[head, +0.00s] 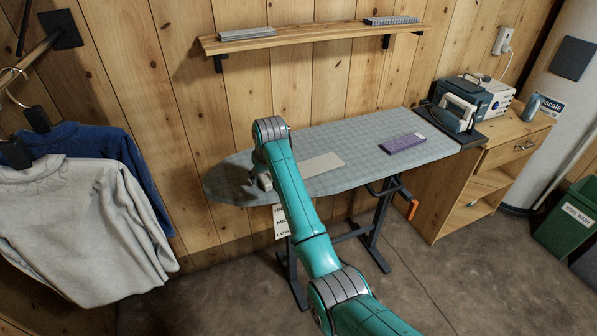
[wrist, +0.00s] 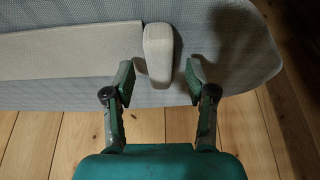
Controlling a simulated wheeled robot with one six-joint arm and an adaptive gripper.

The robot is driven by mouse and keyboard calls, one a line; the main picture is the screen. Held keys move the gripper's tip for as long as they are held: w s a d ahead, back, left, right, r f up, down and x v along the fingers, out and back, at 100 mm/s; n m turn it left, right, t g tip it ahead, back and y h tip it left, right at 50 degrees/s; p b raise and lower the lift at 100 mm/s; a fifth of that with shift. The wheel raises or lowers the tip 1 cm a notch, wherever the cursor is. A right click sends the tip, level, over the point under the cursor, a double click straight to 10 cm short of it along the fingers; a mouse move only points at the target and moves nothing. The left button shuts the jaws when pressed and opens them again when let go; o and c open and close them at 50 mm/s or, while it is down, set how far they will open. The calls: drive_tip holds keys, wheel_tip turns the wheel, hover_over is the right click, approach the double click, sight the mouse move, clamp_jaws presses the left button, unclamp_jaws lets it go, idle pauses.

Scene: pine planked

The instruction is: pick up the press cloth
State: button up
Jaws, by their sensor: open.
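My gripper (wrist: 159,78) is open in the wrist view, above the near edge of the ironing board. Between and just beyond its fingertips lies a pale beige, rounded oblong piece (wrist: 158,48), apart from both fingers. Left of it is a flat beige sheet (wrist: 65,55), also seen on the board in the head view (head: 323,163). A purple folded-looking piece (head: 402,143) lies further right on the board. I cannot tell for certain which of these is the press cloth. In the head view my arm largely hides the gripper.
The grey checked ironing board (head: 365,130) stands against a pine wall under a shelf (head: 310,37). An iron (head: 457,108) stands at its right end, beside a wooden cabinet (head: 515,135). Shirts (head: 80,225) hang at left. A green bin (head: 568,218) stands at right.

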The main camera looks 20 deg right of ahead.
drive_tip(key=shift+f, duration=0.1)
drive_tip(key=shift+c, duration=0.2)
clamp_jaws()
